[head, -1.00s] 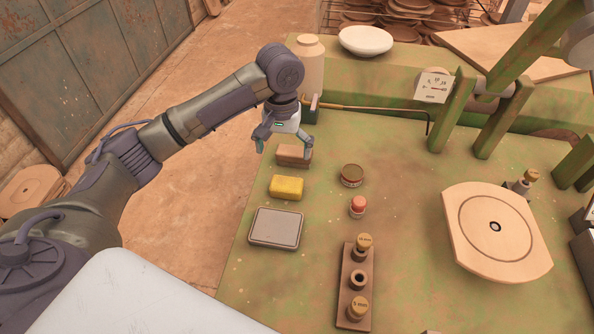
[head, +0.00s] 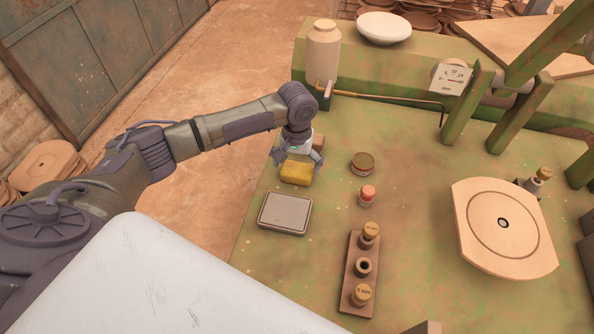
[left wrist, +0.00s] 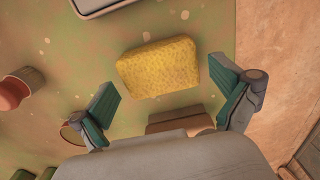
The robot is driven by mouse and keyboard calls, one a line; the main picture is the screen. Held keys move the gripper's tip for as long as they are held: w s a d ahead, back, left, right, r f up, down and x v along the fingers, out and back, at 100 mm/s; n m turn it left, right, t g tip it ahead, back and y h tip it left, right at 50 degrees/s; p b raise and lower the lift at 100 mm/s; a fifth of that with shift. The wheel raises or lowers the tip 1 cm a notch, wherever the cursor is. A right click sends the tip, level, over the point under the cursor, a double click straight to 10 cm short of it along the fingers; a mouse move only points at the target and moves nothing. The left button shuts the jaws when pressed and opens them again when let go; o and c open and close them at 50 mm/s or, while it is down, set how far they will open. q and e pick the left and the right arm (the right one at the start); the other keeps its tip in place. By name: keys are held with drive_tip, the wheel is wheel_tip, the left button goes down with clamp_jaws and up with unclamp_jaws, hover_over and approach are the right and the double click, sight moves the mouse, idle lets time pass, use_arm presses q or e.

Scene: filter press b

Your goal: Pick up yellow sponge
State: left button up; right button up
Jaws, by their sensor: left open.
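The yellow sponge (head: 296,173) lies on the green bench top near its left edge, behind the grey flat tray. My left gripper (head: 298,160) is open and points down over the sponge's far side, partly covering it in the head view. In the left wrist view the sponge (left wrist: 159,67) lies whole and clear, beyond the open fingertips and roughly centred between them. The left gripper (left wrist: 165,90) shows two green-padded fingers spread wide and empty. I cannot see my right gripper.
A brown block (head: 318,141) lies just behind the sponge. A grey tray (head: 285,213) sits in front. A large jar (head: 322,55) stands behind.

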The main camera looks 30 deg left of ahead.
use_arm(q)
drive_tip(key=shift+f, duration=0.95)
use_arm(e)
drive_tip(key=shift+s+a, duration=0.1)
drive_tip(key=shift+s, duration=0.2)
use_arm(q)
drive_tip(key=shift+c, duration=0.2)
use_arm(e)
drive_tip(key=shift+s, duration=0.1)
use_arm(q)
drive_tip(key=c, duration=0.7)
drive_tip(key=shift+w+r, duration=0.1)
drive_tip(key=shift+r, duration=0.35)
drive_tip(key=r, duration=0.2)
drive_tip(key=d+r+b, duration=0.1)
drive_tip(key=shift+w+r, duration=0.35)
drive_tip(key=w+d+r+b, duration=0.2)
drive_tip(key=w+d+r, duration=0.4)
drive_tip(key=w+d, duration=0.1)
drive_tip(key=shift+w+d+r, duration=0.15)
drive_tip(key=shift+w+r, duration=0.1)
use_arm(e)
wheel_tip(320, 180, down, 3)
drive_tip(key=shift+f, duration=0.1)
